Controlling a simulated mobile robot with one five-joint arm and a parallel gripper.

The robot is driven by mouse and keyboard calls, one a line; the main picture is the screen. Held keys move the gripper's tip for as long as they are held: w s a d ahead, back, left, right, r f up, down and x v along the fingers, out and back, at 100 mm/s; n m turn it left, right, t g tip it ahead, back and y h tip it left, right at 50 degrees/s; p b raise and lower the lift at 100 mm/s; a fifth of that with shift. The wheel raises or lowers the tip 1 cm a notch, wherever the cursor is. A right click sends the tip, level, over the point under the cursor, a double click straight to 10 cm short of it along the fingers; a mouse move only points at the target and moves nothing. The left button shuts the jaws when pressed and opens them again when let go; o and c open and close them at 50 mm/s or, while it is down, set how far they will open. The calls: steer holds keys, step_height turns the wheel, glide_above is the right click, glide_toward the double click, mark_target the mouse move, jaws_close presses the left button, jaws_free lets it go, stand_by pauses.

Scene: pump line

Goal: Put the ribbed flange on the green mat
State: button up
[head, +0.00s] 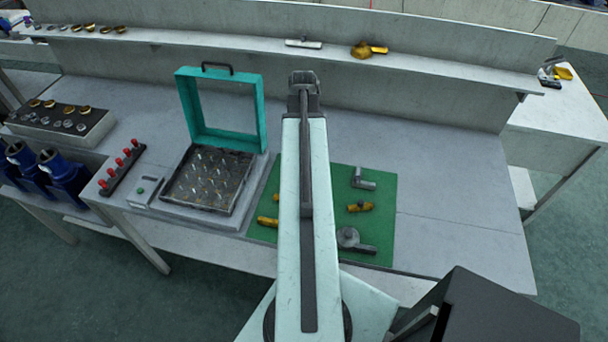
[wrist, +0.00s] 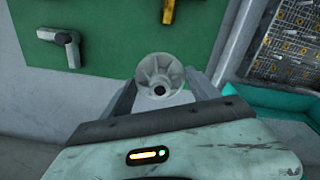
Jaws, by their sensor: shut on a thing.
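The ribbed flange (wrist: 158,73) is a round, pale grey piece with radial ribs and a central hole. It sits between the jaws of my gripper (wrist: 162,92), which is shut on it. In the head view my gripper (head: 304,82) is over the back part of the bench, beyond the mat's far edge, and hides the flange. The green mat (head: 327,215) lies on the bench nearer to me, partly covered by my arm. It also shows in the wrist view (wrist: 120,35), with the flange apart from it.
Grey elbow fittings (head: 363,179), a grey valve (head: 350,240) and brass fittings (head: 360,207) lie on the mat. An open teal case (head: 225,140) with a filled tray stands left of it. A shelf (head: 240,44) runs behind. The bench right of the mat is clear.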

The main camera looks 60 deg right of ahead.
step_height(320, 180, down, 10)
steer(key=b, duration=1)
steer(key=shift+f, duration=0.15)
steer(key=shift+r, duration=0.25)
steer(key=shift+f, duration=0.2)
steer(key=o, duration=1.6)
steer(key=shift+c, duration=0.2)
steer(key=shift+r, duration=0.1)
step_height(320, 180, up, 12)
steer(key=p, duration=1.2)
steer(key=shift+r, duration=0.25)
steer(key=shift+f, duration=0.15)
